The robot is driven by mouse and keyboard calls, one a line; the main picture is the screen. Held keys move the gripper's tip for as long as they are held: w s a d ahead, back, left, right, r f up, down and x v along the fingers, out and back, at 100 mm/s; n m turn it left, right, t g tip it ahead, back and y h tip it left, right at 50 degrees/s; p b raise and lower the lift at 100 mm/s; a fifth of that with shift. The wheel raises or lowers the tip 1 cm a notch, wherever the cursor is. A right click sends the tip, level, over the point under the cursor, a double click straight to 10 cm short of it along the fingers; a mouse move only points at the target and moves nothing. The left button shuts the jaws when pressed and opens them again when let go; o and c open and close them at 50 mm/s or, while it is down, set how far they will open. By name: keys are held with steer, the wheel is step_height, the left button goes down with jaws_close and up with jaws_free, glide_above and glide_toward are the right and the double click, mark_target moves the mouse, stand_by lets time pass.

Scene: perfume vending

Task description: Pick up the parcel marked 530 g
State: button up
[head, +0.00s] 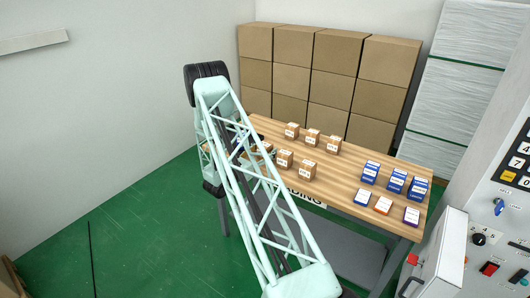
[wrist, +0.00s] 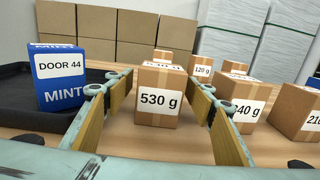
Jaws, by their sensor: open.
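The parcel marked 530 g (wrist: 160,112) is a brown cardboard box with a white label, upright on the wooden table. In the wrist view it stands straight ahead, between the far ends of my gripper's two fingers. My gripper (wrist: 161,88) is open, with one finger to each side of the parcel and visible space between the pads. I cannot tell how far the fingertips reach along its sides. In the head view my arm hides most of the gripper, and the parcel's label cannot be read there.
Other parcels stand close on the right, one marked 120 g (wrist: 202,71) and one ending in 40 g (wrist: 246,108). A blue box marked DOOR 44 (wrist: 60,78) stands in a black tray (wrist: 18,110) at left. Blue and white boxes (head: 370,172) sit on the table's right (head: 340,190).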

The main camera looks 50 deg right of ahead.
mark_target(265, 144)
steer(key=shift+c, duration=0.9)
steer(key=c, duration=1.1)
steer(key=shift+o, duration=0.2)
steer(key=shift+r, duration=0.2)
steer(key=shift+a+r+p, duration=0.1)
steer(key=shift+r+p, duration=0.25)
steer(key=shift+r, duration=1.35)
steer(key=s+a+r+p, duration=0.1)
steer(key=s+a, duration=0.8)
steer(key=a, duration=0.3)
steer(key=shift+s+a+r, duration=0.15)
steer(key=shift+s+a, duration=0.05)
steer(key=shift+a, duration=0.2)
